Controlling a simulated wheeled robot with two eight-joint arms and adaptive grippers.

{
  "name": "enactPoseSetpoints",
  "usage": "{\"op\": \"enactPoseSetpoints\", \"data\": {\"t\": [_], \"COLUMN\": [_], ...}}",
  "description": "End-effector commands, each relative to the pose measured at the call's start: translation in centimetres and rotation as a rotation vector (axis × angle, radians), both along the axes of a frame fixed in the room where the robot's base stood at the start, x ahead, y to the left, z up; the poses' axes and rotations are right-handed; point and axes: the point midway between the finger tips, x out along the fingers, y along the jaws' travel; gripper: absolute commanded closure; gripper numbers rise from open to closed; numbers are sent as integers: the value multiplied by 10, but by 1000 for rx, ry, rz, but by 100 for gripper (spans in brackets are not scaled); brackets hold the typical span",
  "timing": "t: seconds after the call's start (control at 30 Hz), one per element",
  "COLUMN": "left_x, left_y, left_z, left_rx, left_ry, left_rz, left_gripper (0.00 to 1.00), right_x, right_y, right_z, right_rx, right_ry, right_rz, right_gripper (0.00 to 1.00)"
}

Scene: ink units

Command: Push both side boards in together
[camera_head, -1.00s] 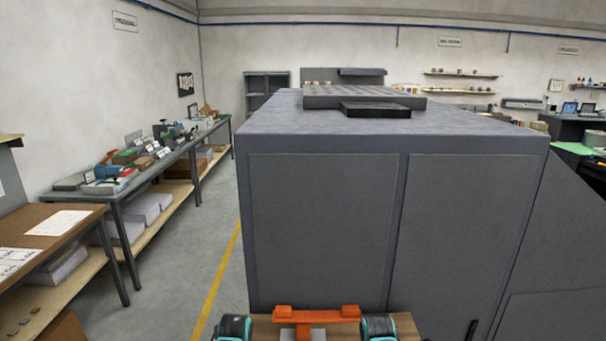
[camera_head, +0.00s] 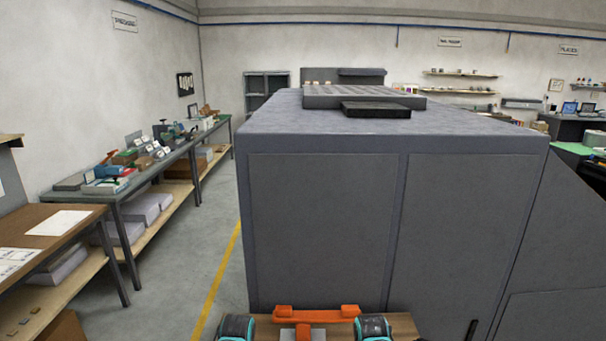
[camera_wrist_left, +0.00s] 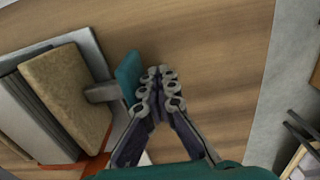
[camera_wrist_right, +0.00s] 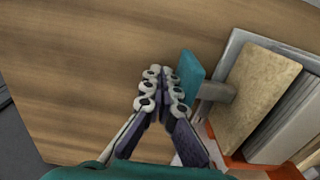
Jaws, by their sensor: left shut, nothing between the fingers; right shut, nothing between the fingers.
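The left side board (camera_wrist_left: 68,98) is a tan board with a grey rod and a teal pad (camera_wrist_left: 128,78) on its outer side. The right side board (camera_wrist_right: 257,100) is alike, with its own teal pad (camera_wrist_right: 191,78). Grey and white upright sheets (camera_wrist_left: 38,110) stand between the boards; they also show in the right wrist view (camera_wrist_right: 295,115). My left gripper (camera_wrist_left: 160,74) is shut and empty, close beside the left pad's outer face. My right gripper (camera_wrist_right: 160,74) is shut and empty, close beside the right pad. I cannot tell whether either touches. The fingertips are hidden in the head view.
An orange frame (camera_head: 316,317) stands on the wooden top (camera_head: 404,324) between my arms. A large grey cabinet (camera_head: 320,225) fills the space behind. Bare wood (camera_wrist_left: 215,60) lies outside the left pad. A bench with goods (camera_head: 150,165) runs along the left wall.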

Motion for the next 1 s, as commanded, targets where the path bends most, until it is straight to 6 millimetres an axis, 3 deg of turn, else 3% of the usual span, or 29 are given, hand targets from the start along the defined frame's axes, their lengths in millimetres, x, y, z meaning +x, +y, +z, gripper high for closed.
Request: {"op": "enactPoseSetpoints", "data": {"t": [1.0], "left_x": [0], "left_y": [-7], "left_z": [0], "left_rx": [-1], "left_ry": [0], "left_rz": [-2], "left_gripper": [100], "right_x": [0], "right_y": [10], "right_z": [0], "right_rx": [1], "right_ry": [0], "right_rz": [1], "right_gripper": [100]}}
